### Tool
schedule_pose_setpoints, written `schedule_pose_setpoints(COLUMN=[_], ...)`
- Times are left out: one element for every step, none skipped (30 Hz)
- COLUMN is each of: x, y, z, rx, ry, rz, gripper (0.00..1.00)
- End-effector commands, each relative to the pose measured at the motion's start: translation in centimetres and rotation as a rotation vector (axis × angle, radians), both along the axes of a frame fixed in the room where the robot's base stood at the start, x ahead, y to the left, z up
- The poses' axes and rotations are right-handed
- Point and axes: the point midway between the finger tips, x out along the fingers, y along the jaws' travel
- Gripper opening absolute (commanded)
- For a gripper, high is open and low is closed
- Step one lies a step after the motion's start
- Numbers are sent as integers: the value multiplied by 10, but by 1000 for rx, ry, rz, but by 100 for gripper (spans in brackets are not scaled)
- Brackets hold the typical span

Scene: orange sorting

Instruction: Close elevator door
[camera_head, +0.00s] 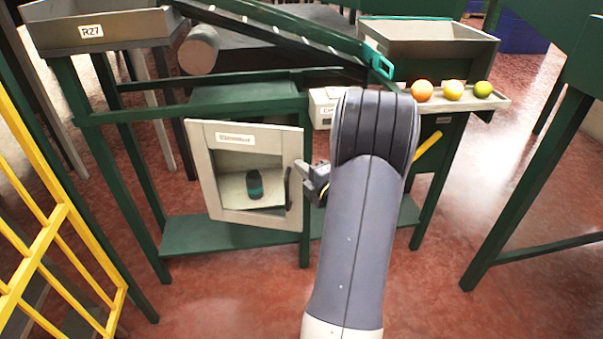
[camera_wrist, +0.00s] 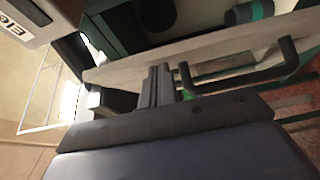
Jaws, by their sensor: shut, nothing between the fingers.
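The door's edge (camera_wrist: 215,43) and handle (camera_wrist: 245,76) also show in the wrist view. A dark teal-banded cylinder (camera_head: 255,184) shows through the opening. My gripper (camera_head: 317,183) is shut and empty just right of the handle. In the wrist view its fingers (camera_wrist: 158,86) are beside the handle, close to the door; contact is unclear. How far the door stands open is unclear.
An orange fruit (camera_head: 422,90), a yellow one (camera_head: 453,90) and a green one (camera_head: 482,89) sit on a ledge at upper right. A yellow railing (camera_head: 45,235) stands at left. Green frame legs (camera_head: 305,235) are near the gripper.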

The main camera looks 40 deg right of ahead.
Motion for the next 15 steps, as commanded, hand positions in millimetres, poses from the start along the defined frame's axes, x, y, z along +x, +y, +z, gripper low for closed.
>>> schedule_pose_setpoints(x=[4,7,10,13,15,19,22,25,30,34,38,43,47,51,57], y=[-8,-11,-16,-19,-23,-28,-32,-36,-41,-45,-49,-55,-58,-62,-67], z=[-1,-1,-1,-1,-2,-2,-3,-3,-3,-4,-4,-4,-3,-4,-3], rx=[-2,-2,-3,-2,-3,-3,-3,-4,-3,-4,-4,-4,-4,-3,-4], ry=[-2,-2,-2,0,1,2,4,4,5,5,6,6,6,6,6], rz=[18,31,45,56,65,75,81,85,88,89,90,90,91,90,90], gripper=[0,0,0,0,0,0,0,0,0,0,0,0,0,0,0])
